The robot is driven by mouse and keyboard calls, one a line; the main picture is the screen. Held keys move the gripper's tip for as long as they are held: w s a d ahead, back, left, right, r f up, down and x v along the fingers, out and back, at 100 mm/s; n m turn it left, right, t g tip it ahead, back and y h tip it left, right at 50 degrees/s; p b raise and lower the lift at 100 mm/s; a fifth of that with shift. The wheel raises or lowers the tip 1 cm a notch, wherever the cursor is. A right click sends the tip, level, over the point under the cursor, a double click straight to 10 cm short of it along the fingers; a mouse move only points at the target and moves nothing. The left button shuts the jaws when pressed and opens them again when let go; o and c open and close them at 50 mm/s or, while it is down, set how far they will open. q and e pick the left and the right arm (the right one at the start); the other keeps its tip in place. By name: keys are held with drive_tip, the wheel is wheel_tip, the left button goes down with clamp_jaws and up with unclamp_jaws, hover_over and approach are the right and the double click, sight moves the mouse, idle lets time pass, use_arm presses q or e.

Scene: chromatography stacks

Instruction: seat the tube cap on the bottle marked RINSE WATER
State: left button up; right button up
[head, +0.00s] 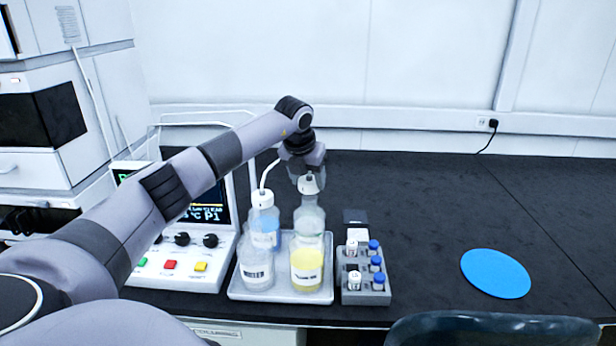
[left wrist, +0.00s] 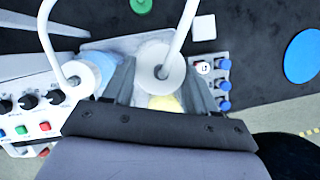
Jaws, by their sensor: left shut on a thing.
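My left gripper (head: 308,174) points down over the back right of the tray and is shut on a white tube cap (head: 308,185). The cap with its white tube also shows between the fingers in the left wrist view (left wrist: 157,66). The cap is at the mouth of the clear back right bottle (head: 309,222); I cannot tell whether it is seated or just above. A clear bottle (head: 257,258) stands front left with no cap seen; its small label is hard to read, perhaps ending in WATER. My right gripper is not in view.
The tray (head: 282,296) also holds a blue-liquid bottle (head: 264,228) with a capped tube and a yellow-liquid bottle (head: 306,268). A grey vial rack (head: 364,296) stands close right. An instrument (head: 180,270) stands left. A blue disc (head: 496,273) lies right, with clear bench around.

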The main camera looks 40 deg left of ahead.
sight(309, 198)
use_arm(q)
drive_tip(key=shift+f+b, duration=0.4)
drive_tip(key=shift+f, duration=0.4)
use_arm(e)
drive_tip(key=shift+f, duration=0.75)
use_arm(q)
drive_tip(key=shift+r+p, duration=0.1)
drive_tip(key=shift+p, duration=0.45)
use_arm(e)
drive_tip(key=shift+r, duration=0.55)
use_arm(q)
drive_tip(key=shift+f, duration=0.2)
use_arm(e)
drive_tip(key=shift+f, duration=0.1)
use_arm(q)
drive_tip(key=shift+f+b, duration=0.55)
drive_tip(key=shift+f, duration=0.3)
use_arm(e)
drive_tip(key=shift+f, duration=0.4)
use_arm(q)
drive_tip(key=shift+f, duration=0.15)
drive_tip(key=shift+f, duration=0.3)
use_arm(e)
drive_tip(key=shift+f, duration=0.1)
